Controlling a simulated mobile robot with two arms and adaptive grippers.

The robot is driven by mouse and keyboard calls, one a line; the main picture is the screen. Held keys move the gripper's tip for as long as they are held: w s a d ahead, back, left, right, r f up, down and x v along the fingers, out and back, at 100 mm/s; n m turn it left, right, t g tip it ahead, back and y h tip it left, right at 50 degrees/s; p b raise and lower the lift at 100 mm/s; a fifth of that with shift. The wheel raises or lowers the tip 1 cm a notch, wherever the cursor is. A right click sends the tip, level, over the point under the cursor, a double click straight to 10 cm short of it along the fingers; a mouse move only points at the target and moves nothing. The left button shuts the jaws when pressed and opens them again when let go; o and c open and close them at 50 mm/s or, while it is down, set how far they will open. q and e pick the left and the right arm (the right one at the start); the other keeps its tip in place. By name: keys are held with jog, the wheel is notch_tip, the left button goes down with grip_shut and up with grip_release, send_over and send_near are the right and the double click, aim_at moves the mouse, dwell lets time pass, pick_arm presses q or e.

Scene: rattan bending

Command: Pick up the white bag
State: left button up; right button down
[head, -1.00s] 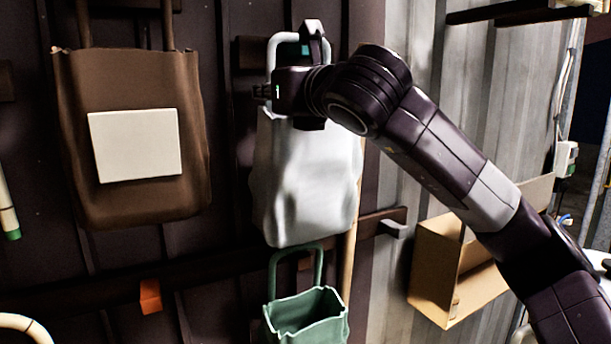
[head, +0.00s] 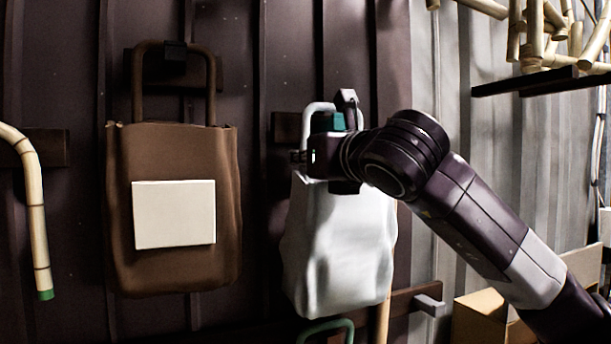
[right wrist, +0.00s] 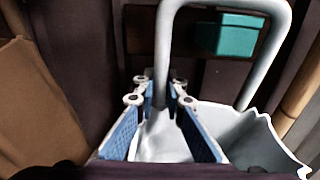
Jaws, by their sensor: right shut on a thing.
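The white bag (head: 340,245) hangs upright against the dark ribbed wall, right of centre in the head view. Its pale looped handle (head: 306,118) rises above it. My right gripper (right wrist: 158,95) is shut on the left side of this handle, near the bag's rim (right wrist: 245,112), in the right wrist view. In the head view, my right wrist hides the fingers and part of the rim. A teal peg (right wrist: 232,36) shows inside the handle loop. I cannot tell whether the handle rests on it. My left gripper is not in view.
A brown bag (head: 185,265) with a pale patch hangs to the left. A green handle (head: 328,328) shows just below the white bag. A wall bar (head: 415,298), a cardboard box (head: 480,318) and a shelf (head: 545,82) with bamboo pieces are at the right.

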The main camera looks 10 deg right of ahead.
aim_at(307, 123)
notch_tip(307, 123, up, 6)
jog(key=shift+s+b, duration=0.1)
jog(key=shift+b, duration=0.8)
jog(key=s+d+b, duration=0.2)
jog(key=s+b, duration=0.2)
jog(key=s, duration=0.5)
jog(key=s+d+b, duration=0.1)
jog(key=s+b, duration=0.2)
jog(key=s, duration=0.7)
jog(key=shift+d+b, duration=0.35)
jog(key=shift+b, duration=0.05)
jog(key=shift+f, duration=0.1)
jog(key=shift+s, duration=0.1)
